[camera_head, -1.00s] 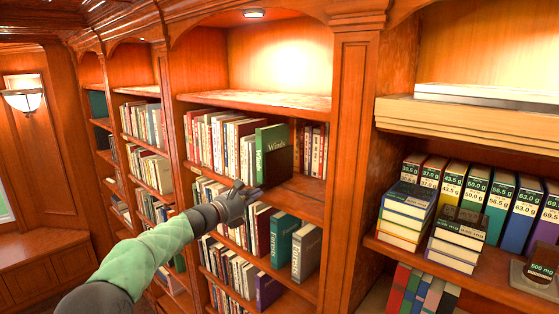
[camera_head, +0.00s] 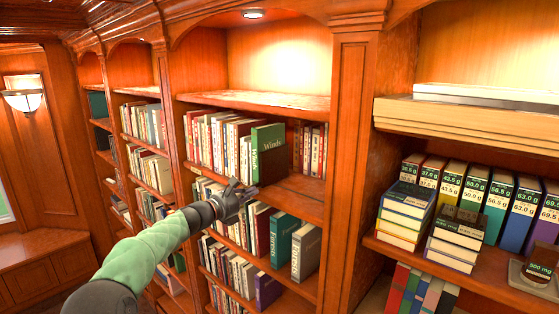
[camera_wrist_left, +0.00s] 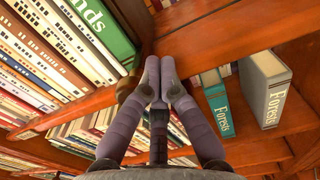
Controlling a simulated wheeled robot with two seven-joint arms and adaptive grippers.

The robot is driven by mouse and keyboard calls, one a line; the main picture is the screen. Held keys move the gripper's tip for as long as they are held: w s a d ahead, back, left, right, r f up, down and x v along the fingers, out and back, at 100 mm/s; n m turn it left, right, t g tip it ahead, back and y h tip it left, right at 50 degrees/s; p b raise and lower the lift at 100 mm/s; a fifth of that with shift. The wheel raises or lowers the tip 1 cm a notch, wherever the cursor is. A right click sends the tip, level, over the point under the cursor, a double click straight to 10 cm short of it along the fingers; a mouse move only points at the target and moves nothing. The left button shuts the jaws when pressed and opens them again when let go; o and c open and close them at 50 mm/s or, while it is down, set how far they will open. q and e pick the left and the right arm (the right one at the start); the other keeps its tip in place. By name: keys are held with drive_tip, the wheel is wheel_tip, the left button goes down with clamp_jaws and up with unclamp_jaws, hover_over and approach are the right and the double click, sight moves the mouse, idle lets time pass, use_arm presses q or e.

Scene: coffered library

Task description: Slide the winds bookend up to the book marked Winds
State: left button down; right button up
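The green book marked Winds (camera_head: 268,155) stands upright at the right end of a row on the middle shelf; it also shows at the upper left of the left wrist view (camera_wrist_left: 108,28). I cannot make out the winds bookend for certain. A dark brown rounded piece (camera_wrist_left: 126,88) sits beside the left fingertip in the left wrist view, by the book's foot, and may be part of it. My left gripper (camera_head: 246,192) is at the shelf's front edge, below the book. Its fingertips (camera_wrist_left: 160,66) meet with nothing seen between them. My right gripper is not in view.
The shelf board (camera_head: 300,192) is bare right of the Winds book, with more books (camera_head: 310,148) farther back. Two Forests books (camera_head: 306,252) stand on the shelf below. A wooden upright (camera_head: 349,150) separates this bay from the right one, which holds weight-labelled books (camera_head: 452,185).

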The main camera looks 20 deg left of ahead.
use_arm(q)
drive_tip(key=shift+a+r, duration=0.1)
drive_tip(key=shift+r, duration=0.05)
drive_tip(key=shift+s+d+b, duration=0.35)
drive_tip(key=shift+d+b, duration=0.4)
drive_tip(key=shift+d, duration=0.15)
drive_tip(key=shift+s+d+b, duration=0.3)
drive_tip(key=shift+d+b, duration=0.4)
drive_tip(key=shift+d, duration=0.15)
drive_tip(key=v, duration=1.2)
